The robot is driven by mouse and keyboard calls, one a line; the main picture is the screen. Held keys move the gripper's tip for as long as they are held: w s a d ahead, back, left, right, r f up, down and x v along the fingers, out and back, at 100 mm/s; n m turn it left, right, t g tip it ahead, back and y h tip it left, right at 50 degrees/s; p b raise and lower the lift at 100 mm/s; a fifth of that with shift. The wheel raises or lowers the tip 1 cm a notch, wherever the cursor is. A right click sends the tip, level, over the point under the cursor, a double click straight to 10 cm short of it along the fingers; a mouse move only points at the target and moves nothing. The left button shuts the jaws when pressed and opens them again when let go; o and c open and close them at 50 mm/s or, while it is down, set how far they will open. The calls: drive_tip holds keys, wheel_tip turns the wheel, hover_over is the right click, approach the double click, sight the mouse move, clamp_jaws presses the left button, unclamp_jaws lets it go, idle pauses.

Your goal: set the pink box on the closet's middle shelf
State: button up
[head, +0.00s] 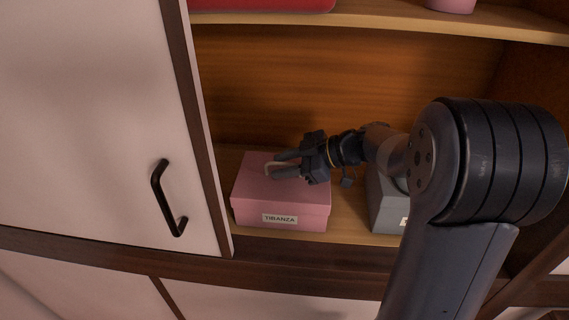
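The pink box (281,207), with a white label reading "TIBANZA" on its front, sits upright on a wooden shelf (349,224) of the closet, just right of the white door. My gripper (272,167) reaches in from the right, low over the box's lid. Its two fingers point left and are apart, with a small pale loop, perhaps a handle on the lid, showing at their tips. I cannot tell whether the fingers touch the loop or the lid.
A grey box (386,205) stands on the same shelf to the right, partly hidden by my arm. The shelf above (380,18) holds a red item (262,4) and a pink item (451,5). The white door (95,110) has a black handle (167,198).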

drive_tip(key=shift+r, duration=0.1)
drive_tip(key=v, duration=0.7)
drive_tip(key=shift+d+r, duration=0.1)
drive_tip(key=shift+d, duration=0.15)
